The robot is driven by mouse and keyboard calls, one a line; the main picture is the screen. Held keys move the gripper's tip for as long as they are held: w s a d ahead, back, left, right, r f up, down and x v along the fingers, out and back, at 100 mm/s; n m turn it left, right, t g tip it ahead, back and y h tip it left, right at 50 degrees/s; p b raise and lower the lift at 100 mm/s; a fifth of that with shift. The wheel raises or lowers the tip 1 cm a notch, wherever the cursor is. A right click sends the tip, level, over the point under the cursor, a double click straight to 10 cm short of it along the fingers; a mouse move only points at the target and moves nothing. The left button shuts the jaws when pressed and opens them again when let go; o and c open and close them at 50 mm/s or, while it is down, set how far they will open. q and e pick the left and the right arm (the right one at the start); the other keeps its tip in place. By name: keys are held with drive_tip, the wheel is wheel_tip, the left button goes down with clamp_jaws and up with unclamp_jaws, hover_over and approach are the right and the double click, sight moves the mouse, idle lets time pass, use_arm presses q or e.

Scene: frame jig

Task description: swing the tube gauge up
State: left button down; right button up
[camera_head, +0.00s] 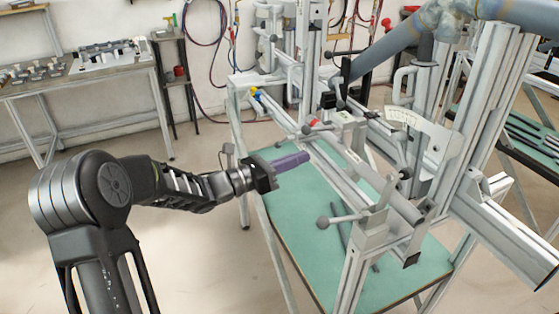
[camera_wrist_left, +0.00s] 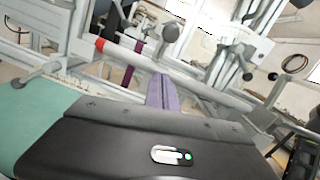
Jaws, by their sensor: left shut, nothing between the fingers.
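My left gripper (camera_head: 306,157) reaches in from the left with its purple fingers shut and empty, over the near side of the frame jig (camera_head: 322,180). In the left wrist view the purple fingers (camera_wrist_left: 161,92) point at a silver bar with a red band (camera_wrist_left: 99,45); I cannot tell whether they touch it. A pale plate with scale marks (camera_head: 405,117), which looks like the tube gauge, stands on the jig to the right of my gripper, clearly apart from it. My right gripper is not in view.
A thick blue-grey tube (camera_head: 400,40) crosses the upper right. A ball-ended lever (camera_head: 323,222) sticks out from the jig's near end. The green shelf (camera_head: 300,215) lies below the rails. A workbench (camera_head: 90,72) stands at the back left; the floor between is clear.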

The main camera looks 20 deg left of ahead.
use_arm(q)
drive_tip(key=shift+w+d+r+p, duration=0.25)
drive_tip(key=shift+w+r+p, duration=0.35)
drive_tip(key=shift+r, duration=0.4)
drive_tip(key=shift+w+d+r+p, duration=0.25)
drive_tip(key=shift+w+r+p, duration=0.3)
drive_tip(key=shift+r, duration=0.45)
drive_tip(key=shift+w+r, duration=0.1)
drive_tip(key=shift+r, duration=0.05)
